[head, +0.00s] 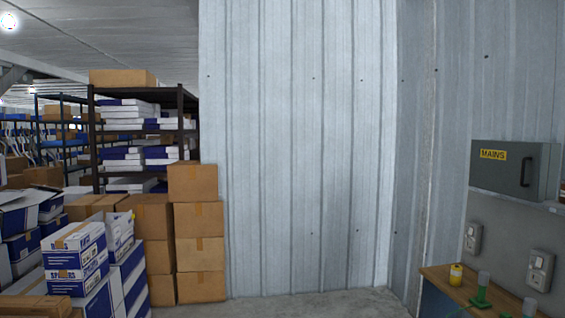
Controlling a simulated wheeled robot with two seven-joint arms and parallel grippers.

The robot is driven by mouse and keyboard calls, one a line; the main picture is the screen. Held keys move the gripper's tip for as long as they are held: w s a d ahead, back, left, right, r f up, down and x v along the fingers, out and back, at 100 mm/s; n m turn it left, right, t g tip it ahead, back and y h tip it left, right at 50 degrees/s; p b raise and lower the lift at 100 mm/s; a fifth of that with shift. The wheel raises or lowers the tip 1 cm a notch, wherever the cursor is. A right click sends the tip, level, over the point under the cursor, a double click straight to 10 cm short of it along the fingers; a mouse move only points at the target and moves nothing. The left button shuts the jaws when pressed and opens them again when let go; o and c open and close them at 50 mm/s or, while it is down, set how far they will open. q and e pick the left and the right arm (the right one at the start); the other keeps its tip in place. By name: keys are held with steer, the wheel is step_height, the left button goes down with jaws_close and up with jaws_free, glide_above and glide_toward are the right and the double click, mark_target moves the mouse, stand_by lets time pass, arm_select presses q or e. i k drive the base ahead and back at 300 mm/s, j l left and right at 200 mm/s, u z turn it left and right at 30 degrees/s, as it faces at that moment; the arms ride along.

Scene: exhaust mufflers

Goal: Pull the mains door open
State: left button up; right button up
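The mains box (485,180) is a grey metal cabinet on the wall at the right of the head view. Its grey door (500,169) carries a yellow label reading MAINS. A dark curved handle (526,172) sits towards the door's right side. The door looks shut. Neither of my grippers shows in the head view.
Two switch boxes, one left (473,238) and one right (540,270), are on the wall. Stacked cartons (200,248) stand left. Some concrete floor (310,306) is clear.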

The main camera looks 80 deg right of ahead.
mark_target(517, 170)
steer(key=z, duration=4.1)
steer(key=i, duration=0.05)
